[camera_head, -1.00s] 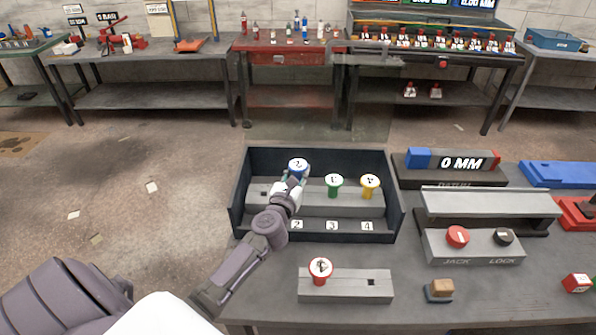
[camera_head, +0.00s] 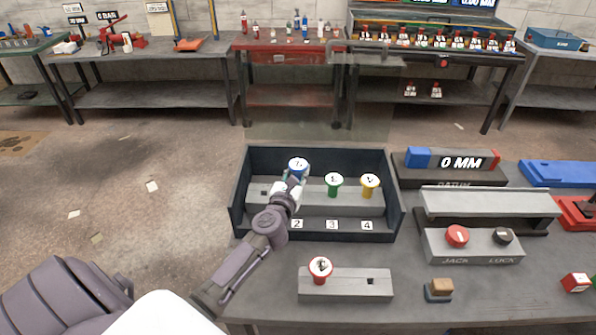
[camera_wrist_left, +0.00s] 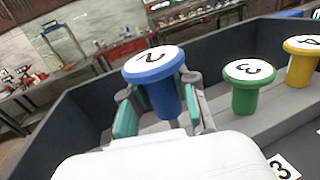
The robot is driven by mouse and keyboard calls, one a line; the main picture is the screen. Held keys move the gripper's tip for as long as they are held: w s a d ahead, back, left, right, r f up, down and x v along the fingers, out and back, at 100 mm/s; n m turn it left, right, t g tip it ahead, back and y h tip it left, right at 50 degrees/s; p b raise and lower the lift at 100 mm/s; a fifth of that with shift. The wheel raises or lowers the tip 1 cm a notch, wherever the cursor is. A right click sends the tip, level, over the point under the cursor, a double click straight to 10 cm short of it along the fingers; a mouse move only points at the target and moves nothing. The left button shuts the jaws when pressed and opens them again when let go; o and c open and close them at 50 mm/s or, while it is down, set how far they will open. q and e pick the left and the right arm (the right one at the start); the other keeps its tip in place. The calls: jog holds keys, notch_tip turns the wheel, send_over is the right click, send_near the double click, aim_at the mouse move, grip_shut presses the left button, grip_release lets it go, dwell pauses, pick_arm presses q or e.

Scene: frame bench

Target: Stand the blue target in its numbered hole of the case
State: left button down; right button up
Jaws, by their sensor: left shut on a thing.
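The blue target (camera_head: 298,165), marked 2 on its white top, is upright at the case, above the label 2; it also shows in the left wrist view (camera_wrist_left: 153,64). My left gripper (camera_head: 293,180) is shut on its stem, with a finger on each side in the left wrist view (camera_wrist_left: 160,112). The fingers hide the stem's lower end, so I cannot tell whether it is in the hole. The dark case (camera_head: 242,205) has a grey stepped block inside, with an empty hole at its left. My right gripper is not in view.
A green target (camera_head: 334,188) and a yellow target (camera_head: 369,188) stand in the case to the right. In front, a red target (camera_head: 319,275) stands in a grey block (camera_head: 345,287) with an empty square hole. A jack-and-lock box (camera_head: 473,246) stands right.

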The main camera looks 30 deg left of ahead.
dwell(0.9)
pick_arm(q)
jog(key=shift+f, duration=0.15)
jog(key=shift+f+b, duration=2.1)
jog(key=shift+f, duration=0.3)
jog(key=c, duration=0.8)
grip_release()
jog(key=v, duration=1.2)
jog(key=shift+r, duration=0.1)
